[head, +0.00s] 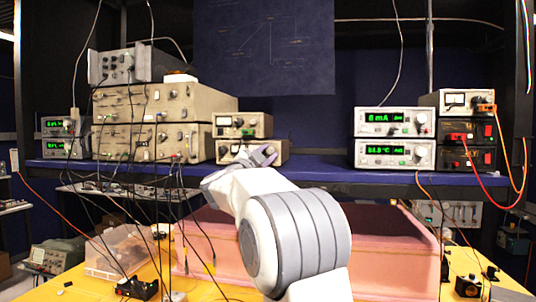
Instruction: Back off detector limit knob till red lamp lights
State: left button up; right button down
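My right arm reaches up from the bottom centre of the head view. My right gripper (265,153) is at the front of the lower of two small beige instruments (278,146) on the blue shelf. The gripper covers part of this front panel, so I cannot tell which knob is there or whether the fingers touch it. The fingers are too small to tell open from shut. The upper small beige instrument (243,124) has a meter and a knob. No lit red lamp can be made out on either instrument. My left gripper is not in view.
Large beige instruments (170,103) with hanging cables stand left on the blue shelf (315,173). White units with green displays (395,122) and red-and-black units (466,132) stand right. Below are a pink foam enclosure (390,245) and a clear bin (117,250) on a yellow table.

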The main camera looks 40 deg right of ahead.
jog(key=shift+f+n, duration=0.1)
jog(key=shift+n, duration=0.3)
jog(key=n+t, duration=0.1)
jog(key=n, duration=0.1)
jog(key=n+t+b, duration=0.1)
jog(key=n, duration=0.1)
jog(key=shift+s+d+n, duration=0.1)
jog(key=shift+s+n, duration=0.05)
jog(key=shift+n, duration=0.15)
jog(key=shift+n+t+y+b, duration=0.35)
jog(key=shift+n+t, duration=0.35)
jog(key=shift+n, duration=0.65)
jog(key=shift+n+t+y+b, duration=0.15)
jog(key=shift+n+t+y, duration=0.45)
jog(key=shift+n, duration=0.75)
jog(key=c, duration=0.6)
grip_release()
